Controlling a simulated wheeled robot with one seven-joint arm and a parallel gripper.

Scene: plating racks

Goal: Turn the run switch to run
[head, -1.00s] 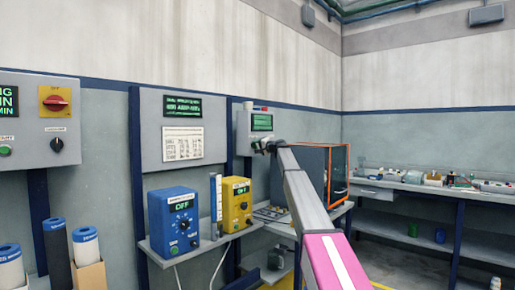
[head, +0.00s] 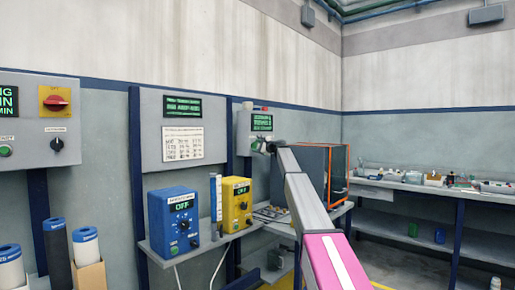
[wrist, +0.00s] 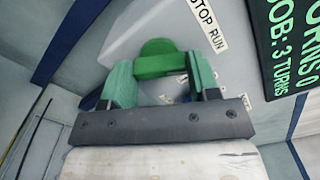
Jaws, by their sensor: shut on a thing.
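The run switch is a green knob (wrist: 157,47) on a grey box, beside a white label (wrist: 208,24) reading "STOP RUN". In the wrist view my gripper (wrist: 160,66) has its two green fingers on either side of the knob's bar and is shut on it. The tilted view does not let me tell which word the knob points to. In the head view my gripper (head: 262,146) is at the front of the grey box (head: 244,132), and the knob is too small to make out there.
A dark display (wrist: 290,50) with green text, including "JOB: 3 TURNS", is close right of the switch. Below are a blue unit (head: 161,232) reading "OFF" and a yellow unit (head: 229,218) on a shelf. An orange-edged cabinet (head: 338,165) stands right of the arm.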

